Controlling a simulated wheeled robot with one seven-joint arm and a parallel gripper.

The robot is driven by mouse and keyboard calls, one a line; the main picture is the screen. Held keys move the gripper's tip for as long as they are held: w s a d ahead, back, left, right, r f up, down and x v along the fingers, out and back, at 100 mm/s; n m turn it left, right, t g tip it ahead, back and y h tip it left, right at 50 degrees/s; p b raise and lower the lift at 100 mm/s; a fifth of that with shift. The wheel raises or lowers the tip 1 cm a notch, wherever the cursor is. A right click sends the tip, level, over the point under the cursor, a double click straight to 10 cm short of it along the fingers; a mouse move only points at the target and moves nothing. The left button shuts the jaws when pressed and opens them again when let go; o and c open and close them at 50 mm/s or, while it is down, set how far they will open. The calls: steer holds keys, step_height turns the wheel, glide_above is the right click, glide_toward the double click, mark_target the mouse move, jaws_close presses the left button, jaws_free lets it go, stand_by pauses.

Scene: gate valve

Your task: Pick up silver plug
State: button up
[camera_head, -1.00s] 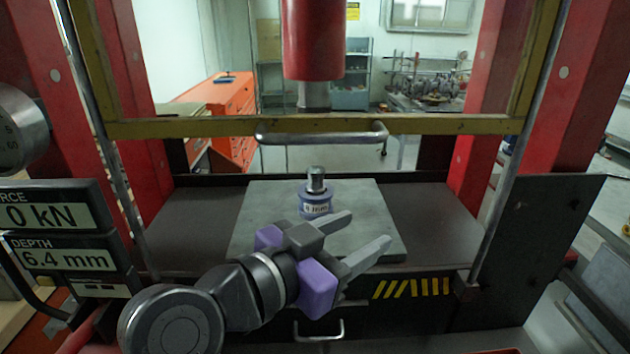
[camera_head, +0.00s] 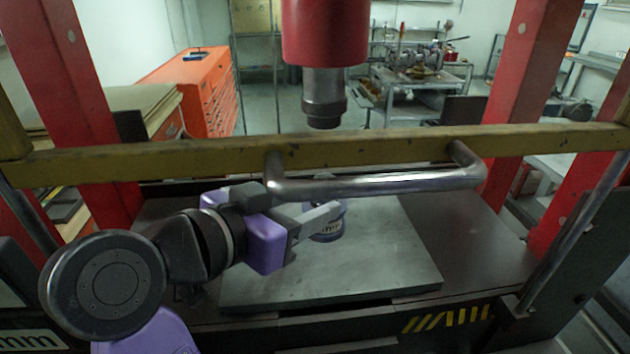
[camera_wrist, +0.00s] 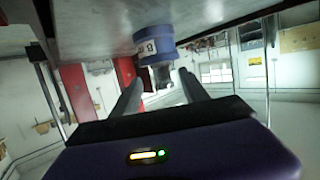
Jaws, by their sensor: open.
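The silver plug (camera_wrist: 160,77) stands up from a blue ring (camera_wrist: 155,45) with a printed label, which the wrist view shows upside down. In the head view the ring (camera_head: 328,228) sits on the grey plate, and the plug is hidden behind the handle and a finger. My gripper (camera_head: 318,217) is open under the yellow bar, reaching in from the left at the ring. In the wrist view the fingers (camera_wrist: 160,86) lie to either side of the plug. I cannot tell whether either finger touches it.
The yellow crossbar (camera_head: 210,155) and its metal handle (camera_head: 380,184) cross in front of the plate (camera_head: 400,265). The red press cylinder (camera_head: 325,35) with its steel ram (camera_head: 324,97) hangs above. Red posts stand on both sides. The plate's right part is clear.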

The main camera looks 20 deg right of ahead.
steer(key=shift+w+d, duration=0.1)
steer(key=shift+w, duration=0.05)
steer(key=x, duration=0.2)
steer(key=p+x, duration=0.1)
steer(key=x, duration=0.3)
steer(key=shift+w+d+r+p, duration=0.2)
steer(key=shift+d+r+p, duration=0.05)
steer(key=shift+d+p, duration=0.1)
steer(key=shift+w+d+f, duration=0.25)
steer(key=shift+d, duration=0.15)
steer(key=shift+r, duration=0.1)
jaws_close()
